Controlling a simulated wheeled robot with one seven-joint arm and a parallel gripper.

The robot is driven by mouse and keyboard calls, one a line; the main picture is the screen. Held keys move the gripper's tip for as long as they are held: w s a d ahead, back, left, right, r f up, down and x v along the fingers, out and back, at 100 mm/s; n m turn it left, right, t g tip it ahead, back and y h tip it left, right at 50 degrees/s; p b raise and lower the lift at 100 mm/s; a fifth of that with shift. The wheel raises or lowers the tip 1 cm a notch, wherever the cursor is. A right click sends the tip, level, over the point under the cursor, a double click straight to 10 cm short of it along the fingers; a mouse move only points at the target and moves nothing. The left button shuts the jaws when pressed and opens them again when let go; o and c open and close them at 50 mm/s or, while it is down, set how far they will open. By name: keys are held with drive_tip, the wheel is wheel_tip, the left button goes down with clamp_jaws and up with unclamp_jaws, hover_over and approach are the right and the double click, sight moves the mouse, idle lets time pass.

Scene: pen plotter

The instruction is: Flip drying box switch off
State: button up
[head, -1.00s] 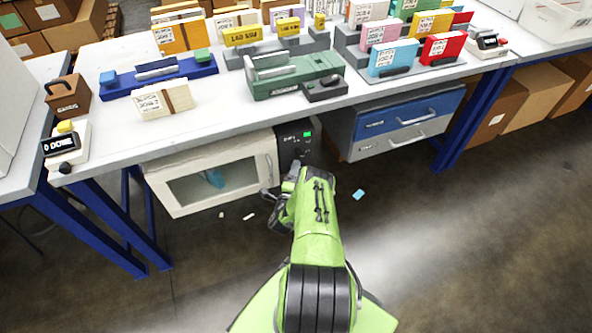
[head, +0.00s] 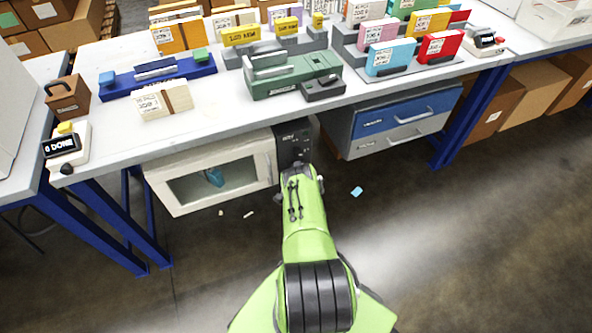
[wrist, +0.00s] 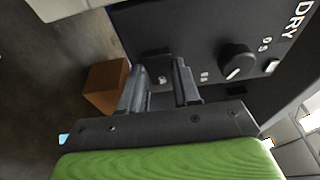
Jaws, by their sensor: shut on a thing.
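The drying box (head: 222,180) is a cream cabinet with a window under the workbench. Its dark control panel (head: 296,136) is on its right side, and the display there shows no green light. In the wrist view the panel (wrist: 200,30) carries a DRY label, a round black knob (wrist: 237,60) and a small white button (wrist: 271,67). My gripper (wrist: 160,72) is at the panel with its fingers around a small dark switch (wrist: 157,54). The fingers partly hide the switch. In the head view my arm hides most of the gripper.
The workbench top (head: 225,105) overhangs the box. A blue and grey drawer unit (head: 395,125) stands right of the panel. A blue scrap (head: 356,192) and small pale pieces lie on the floor. The floor in front is otherwise open.

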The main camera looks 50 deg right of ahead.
drive_tip(key=shift+s+d+n+t+y, duration=0.1)
drive_tip(key=shift+n+t+y, duration=0.4)
drive_tip(key=shift+y, duration=0.1)
drive_tip(key=o, duration=1.1)
drive_tip(key=shift+c, duration=0.2)
drive_tip(key=shift+f, duration=0.1)
